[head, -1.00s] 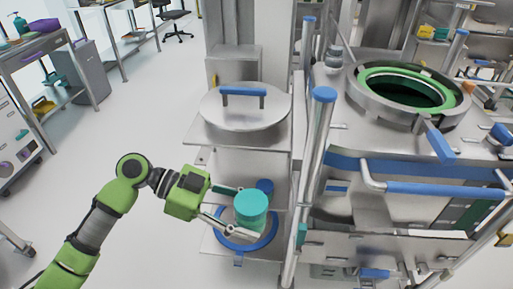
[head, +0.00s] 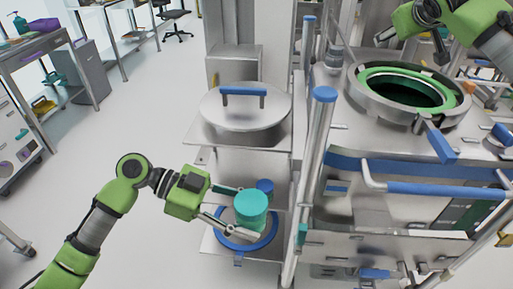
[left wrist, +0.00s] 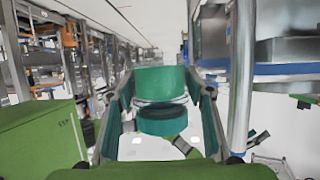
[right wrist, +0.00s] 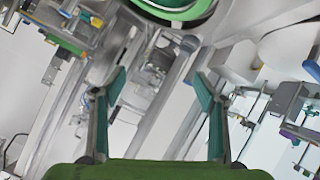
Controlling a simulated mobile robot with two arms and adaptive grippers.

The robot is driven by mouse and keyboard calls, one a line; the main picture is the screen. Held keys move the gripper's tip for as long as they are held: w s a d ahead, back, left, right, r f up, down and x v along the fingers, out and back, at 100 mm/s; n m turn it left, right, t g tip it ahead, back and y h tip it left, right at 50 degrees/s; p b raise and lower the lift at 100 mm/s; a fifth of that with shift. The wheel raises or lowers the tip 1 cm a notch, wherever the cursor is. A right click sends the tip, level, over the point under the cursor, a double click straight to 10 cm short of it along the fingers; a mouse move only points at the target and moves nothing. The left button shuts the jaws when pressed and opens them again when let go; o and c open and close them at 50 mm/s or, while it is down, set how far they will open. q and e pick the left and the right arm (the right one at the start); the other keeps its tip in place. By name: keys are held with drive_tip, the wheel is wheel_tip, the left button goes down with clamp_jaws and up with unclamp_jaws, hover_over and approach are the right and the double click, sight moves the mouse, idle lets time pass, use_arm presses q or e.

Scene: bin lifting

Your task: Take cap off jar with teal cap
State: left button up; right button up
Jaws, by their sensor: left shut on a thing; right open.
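The jar with the teal cap (head: 251,203) is upright in the head view, above the lower shelf of the steel stand. My left gripper (head: 238,212) is shut around its side, with one finger on each side. In the left wrist view the jar (left wrist: 160,84) fills the space between the fingers, with a clear band and a darker teal round part below it. My right arm is in the upper right of the head view. In the right wrist view my right gripper (right wrist: 161,80) is open, with nothing between its fingers.
A blue ring (head: 240,244) lies below the jar, and a small blue object (head: 265,186) is behind it. A steel lid with a blue handle (head: 243,92) rests on the shelf above. The steel vessel with a green-rimmed opening (head: 367,104) and a blue-topped post (head: 322,130) stand to the right.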

drive_tip(key=s+a+f+n+g+y, duration=0.1)
drive_tip(key=s+a+f+n+y, duration=0.15)
drive_tip(key=a, duration=0.45)
drive_tip(key=s+a+f+n+g+y, duration=0.15)
drive_tip(key=s+a, duration=0.25)
drive_tip(key=a, duration=0.4)
drive_tip(key=n+g, duration=1)
approach(248, 200)
drive_tip(key=shift+t+h, duration=0.25)
drive_tip(key=shift+h, duration=0.05)
drive_tip(key=f, duration=0.2)
drive_tip(key=a+f, duration=0.1)
drive_tip(key=f, duration=0.5)
drive_tip(key=shift+s+a+f, duration=0.15)
drive_tip(key=shift+s+a, duration=0.05)
drive_tip(key=shift+s, duration=0.05)
drive_tip(key=c, duration=1.3)
